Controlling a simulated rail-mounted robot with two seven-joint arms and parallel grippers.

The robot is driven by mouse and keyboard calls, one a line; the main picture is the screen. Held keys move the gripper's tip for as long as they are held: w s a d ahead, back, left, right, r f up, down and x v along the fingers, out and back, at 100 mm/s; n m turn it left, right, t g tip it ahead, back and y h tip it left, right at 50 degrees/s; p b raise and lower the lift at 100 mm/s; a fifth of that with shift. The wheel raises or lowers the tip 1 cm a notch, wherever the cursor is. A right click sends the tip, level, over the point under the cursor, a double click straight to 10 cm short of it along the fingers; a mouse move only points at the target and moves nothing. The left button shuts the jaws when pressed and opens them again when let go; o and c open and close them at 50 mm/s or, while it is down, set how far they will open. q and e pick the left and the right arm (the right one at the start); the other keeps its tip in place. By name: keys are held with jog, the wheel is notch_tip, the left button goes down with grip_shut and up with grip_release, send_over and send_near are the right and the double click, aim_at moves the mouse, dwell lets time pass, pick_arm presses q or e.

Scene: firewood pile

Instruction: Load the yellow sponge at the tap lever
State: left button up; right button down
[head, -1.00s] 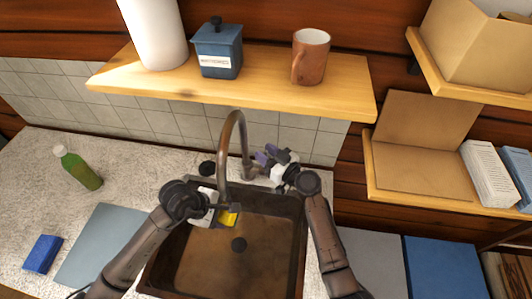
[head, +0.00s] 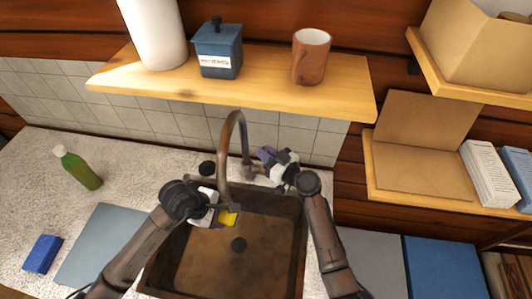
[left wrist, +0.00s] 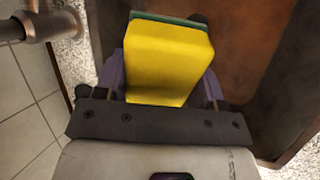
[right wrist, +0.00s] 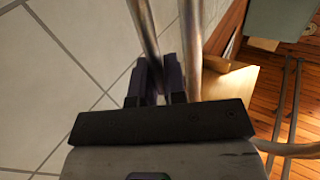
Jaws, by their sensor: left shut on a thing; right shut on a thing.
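The yellow sponge (head: 228,219) with a green layer (left wrist: 165,17) is in my left gripper (head: 211,213), which is shut on it above the sink. In the left wrist view the yellow side (left wrist: 165,62) fills the space between the purple fingers. The curved metal tap (head: 223,150) rises behind the sink. My right gripper (head: 268,156) is at the right of the tap's base, with its purple fingers close together. In the right wrist view they are shut on the thin tap lever (right wrist: 143,25). The gripped part of the lever is hidden.
The brown sink (head: 205,260) lies below both grippers. A wooden shelf (head: 265,92) with a mug (head: 310,62) overhangs behind the tap. A green bottle (head: 79,169) and blue sponge (head: 42,254) stand clear on the left counter.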

jog(key=shift+s, duration=0.1)
jog(key=shift+s+a+n+y, duration=0.15)
jog(key=shift+s+n+y, duration=0.15)
jog(key=shift+s+n, duration=0.25)
jog(key=c, duration=1.2)
grip_release()
jog(key=v, duration=1.2)
jog(key=shift+f, duration=0.2)
jog(key=shift+s+a, duration=0.1)
